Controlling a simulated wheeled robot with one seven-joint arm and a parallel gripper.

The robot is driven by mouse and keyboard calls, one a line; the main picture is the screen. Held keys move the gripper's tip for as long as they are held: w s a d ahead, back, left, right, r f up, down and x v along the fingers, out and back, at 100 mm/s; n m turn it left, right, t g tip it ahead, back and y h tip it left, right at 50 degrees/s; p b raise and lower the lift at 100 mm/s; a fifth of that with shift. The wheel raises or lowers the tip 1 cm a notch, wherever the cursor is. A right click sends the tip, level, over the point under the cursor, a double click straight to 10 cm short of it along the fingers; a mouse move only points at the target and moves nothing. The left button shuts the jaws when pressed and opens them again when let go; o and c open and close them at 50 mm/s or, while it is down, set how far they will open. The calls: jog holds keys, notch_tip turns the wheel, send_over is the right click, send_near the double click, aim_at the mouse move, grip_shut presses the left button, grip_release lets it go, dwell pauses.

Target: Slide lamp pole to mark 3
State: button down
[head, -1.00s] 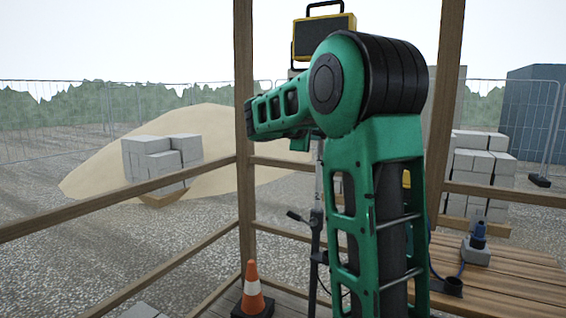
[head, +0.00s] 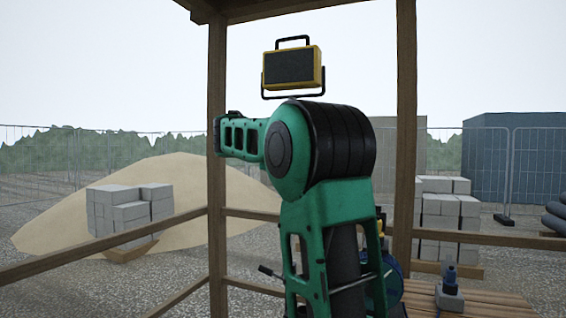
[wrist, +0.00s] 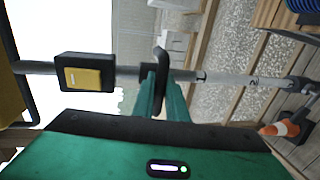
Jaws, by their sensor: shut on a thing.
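The yellow work lamp (head: 293,66) stands upright at the top of the head view, and its edge shows at the left of the wrist view (wrist: 12,95). In the wrist view the grey lamp pole (wrist: 215,77) runs across the picture, with a black box with a yellow face (wrist: 83,76) on it. In the head view my arm hides the gripper and most of the pole.
Wooden posts (head: 217,180) and rails frame the hut. A wooden bench (head: 480,303) with a blue plug on a block (head: 449,297) is at lower right. A blue cable reel (head: 392,287) is partly behind my arm. An orange cone (wrist: 285,128) stands on the floor.

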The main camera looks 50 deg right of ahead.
jog(key=c, duration=1.8)
grip_release()
jog(key=shift+w+a+r, duration=0.2)
jog(key=shift+w+r, duration=0.1)
jog(key=shift+r, duration=0.05)
jog(key=shift+o, duration=0.2)
jog(key=shift+s+f, duration=0.1)
jog(key=shift+f, duration=0.05)
jog(key=v, duration=1)
jog(key=shift+a, duration=0.3)
jog(key=shift+s, duration=0.1)
jog(key=s+a+f+m+y, duration=0.2)
jog(key=s+f+y, duration=0.15)
jog(key=f, duration=0.45)
jog(key=s+a+f+m+g+y, duration=0.15)
jog(key=s+f, duration=0.25)
jog(key=f, duration=0.5)
jog(key=s+a+f+m+t+y, duration=0.1)
jog(key=s+a+f+y, duration=0.2)
jog(key=f, duration=0.5)
jog(key=s+a+f+m+g+y, duration=0.4)
jog(key=s+a+f+m+y, duration=0.1)
jog(key=s+a+f, duration=1.1)
jog(key=s+f+y, duration=0.1)
jog(key=s+f, duration=0.1)
jog(key=s, duration=0.1)
jog(key=shift+s+a+f+m+y, duration=0.25)
jog(key=shift+s+f+m+y, duration=0.1)
jog(key=shift+s+y, duration=0.05)
